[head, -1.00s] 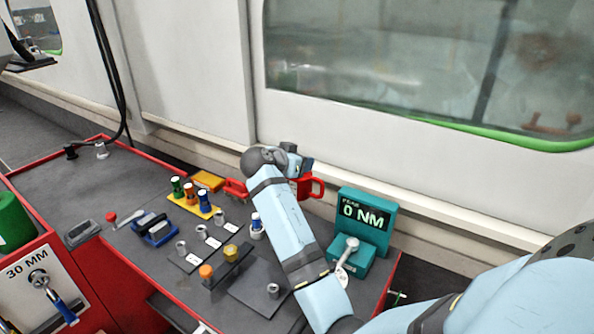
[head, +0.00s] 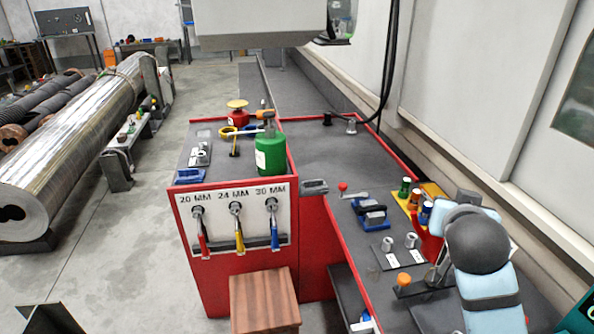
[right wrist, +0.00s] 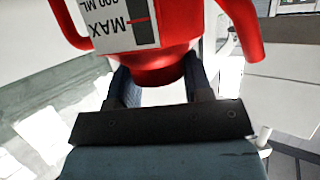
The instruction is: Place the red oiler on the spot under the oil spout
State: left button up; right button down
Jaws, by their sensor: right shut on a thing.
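The red oiler (right wrist: 160,65) fills the top of the right wrist view, with a white label reading MAX. The two dark fingers of my right gripper (right wrist: 160,82) are shut on its lower red part. In the head view my right arm's wrist is at the right and hides the gripper. A red patch (head: 430,242) shows just left of that arm, probably part of the oiler. I cannot clearly make out the oil spout or the spot under it. My left gripper is not in view.
A red-edged bench (head: 320,160) runs along the wall, with a blue clamp (head: 371,214) and coloured bottles (head: 405,187) near the arm.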

aim_at(234, 173)
jog(key=i+j+u, duration=0.2)
jog(key=j, duration=0.2)
jog(key=i+j+u, duration=0.2)
jog(key=j, duration=0.15)
jog(key=i+j+u, duration=0.1)
jog(key=i+u, duration=0.5)
jog(key=i, duration=0.15)
